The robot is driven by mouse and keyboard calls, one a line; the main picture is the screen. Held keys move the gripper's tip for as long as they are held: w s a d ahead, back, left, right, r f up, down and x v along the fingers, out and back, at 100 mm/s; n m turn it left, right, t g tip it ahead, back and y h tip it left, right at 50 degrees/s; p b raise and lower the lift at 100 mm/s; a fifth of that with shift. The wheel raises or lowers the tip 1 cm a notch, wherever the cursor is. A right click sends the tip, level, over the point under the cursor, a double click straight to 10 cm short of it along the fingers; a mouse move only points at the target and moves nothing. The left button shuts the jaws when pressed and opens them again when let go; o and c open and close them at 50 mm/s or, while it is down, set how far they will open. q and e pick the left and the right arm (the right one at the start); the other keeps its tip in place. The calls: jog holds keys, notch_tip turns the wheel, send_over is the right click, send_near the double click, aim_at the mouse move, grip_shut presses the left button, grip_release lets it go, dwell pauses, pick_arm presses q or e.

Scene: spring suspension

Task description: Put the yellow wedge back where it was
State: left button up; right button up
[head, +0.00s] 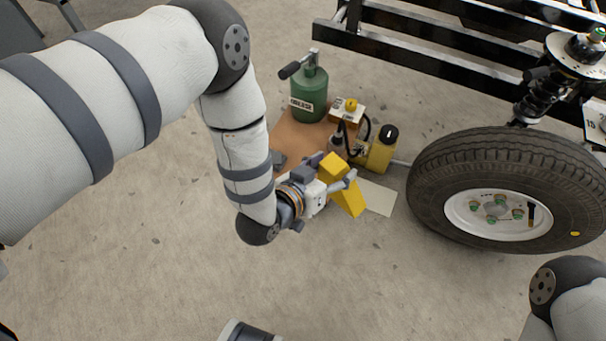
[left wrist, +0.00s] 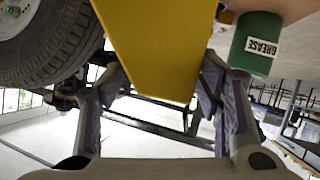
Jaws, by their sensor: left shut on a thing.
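The yellow wedge (head: 350,200) is held in my left gripper (head: 333,186), near the middle of the head view. In the left wrist view the wedge (left wrist: 160,45) fills the space between the two fingers, with a finger on each side. My left gripper is shut on it. The wedge looks tilted, and the gripper covers part of it. Whether it touches anything below is unclear. A pale rectangular sheet (head: 379,198) lies on the floor just right of the wedge. My right gripper does not show; only part of my right arm shows at the lower right.
A green grease can (head: 309,95) and a yellow pump unit (head: 381,152) with a black hose stand behind the gripper by a brown mat (head: 286,131).

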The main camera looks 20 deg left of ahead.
pick_arm(q)
jog(key=w+a+f+b, duration=0.3)
jog(key=f, duration=0.1)
jog(key=w+a+f+b, duration=0.3)
jog(key=a+f, duration=0.1)
jog(key=f, duration=0.1)
jog(key=w+a+f+b, duration=0.3)
jog(key=f, duration=0.1)
jog(key=shift+a+f, duration=0.15)
jog(key=shift+a, duration=0.25)
jog(key=shift+r, duration=0.2)
jog(key=o, duration=1.6)
jog(key=shift+f, duration=0.15)
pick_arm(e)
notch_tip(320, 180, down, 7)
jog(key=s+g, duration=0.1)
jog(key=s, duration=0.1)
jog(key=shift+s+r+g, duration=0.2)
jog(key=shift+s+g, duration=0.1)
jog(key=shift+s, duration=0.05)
